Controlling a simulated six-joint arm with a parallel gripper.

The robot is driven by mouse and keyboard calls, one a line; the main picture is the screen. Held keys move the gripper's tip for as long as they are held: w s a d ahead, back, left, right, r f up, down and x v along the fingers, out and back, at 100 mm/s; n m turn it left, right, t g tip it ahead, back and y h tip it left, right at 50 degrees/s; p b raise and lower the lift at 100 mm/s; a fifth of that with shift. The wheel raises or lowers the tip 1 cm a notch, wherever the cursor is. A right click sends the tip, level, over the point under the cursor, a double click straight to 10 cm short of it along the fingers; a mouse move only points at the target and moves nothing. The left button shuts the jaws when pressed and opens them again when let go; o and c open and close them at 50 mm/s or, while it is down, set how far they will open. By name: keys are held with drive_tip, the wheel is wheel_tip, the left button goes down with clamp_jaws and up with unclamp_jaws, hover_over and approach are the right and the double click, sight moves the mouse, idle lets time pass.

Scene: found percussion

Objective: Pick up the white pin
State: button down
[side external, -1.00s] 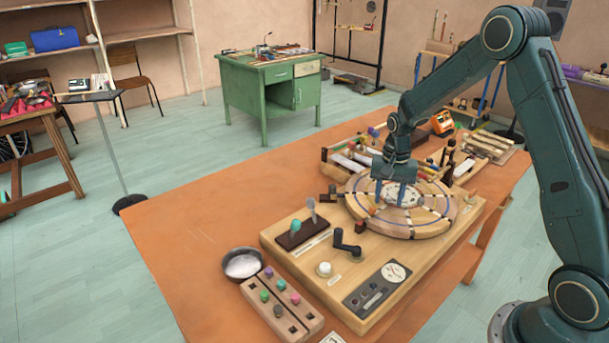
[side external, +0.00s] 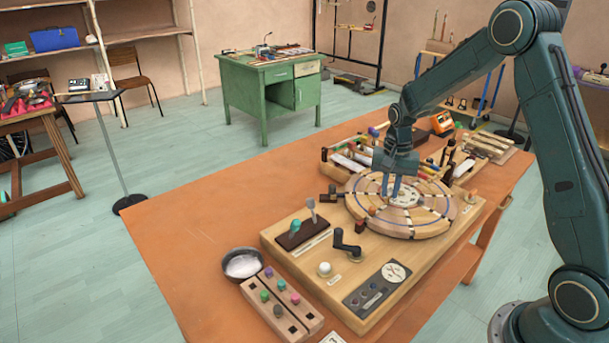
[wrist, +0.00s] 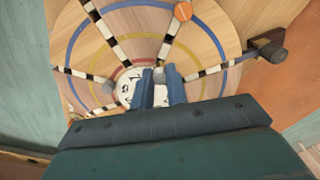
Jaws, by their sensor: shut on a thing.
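My gripper (side external: 391,190) points down over the middle of the round wooden disc (side external: 432,222), by its pale centre plate. In the wrist view my gripper (wrist: 160,76) has its two blue fingers close together, shut on a small pale piece (wrist: 159,76) that looks like the white pin. The fingers hide most of it. The disc (wrist: 205,40) shows blue, red and yellow rings and black-and-white striped spokes. I cannot tell whether the pin is clear of the disc. In the side view the fingers cover the pin.
An orange peg (wrist: 182,11) stands on the disc. The wooden board (side external: 295,262) also carries a dark crank (side external: 346,243), two levers, a white knob (side external: 324,268) and a dial panel. A metal bowl (side external: 243,264) and a peg block sit at the front left. The table's left side is bare.

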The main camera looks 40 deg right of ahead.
sight(390, 190)
wheel_tip(390, 190, up, 18)
idle(0.5)
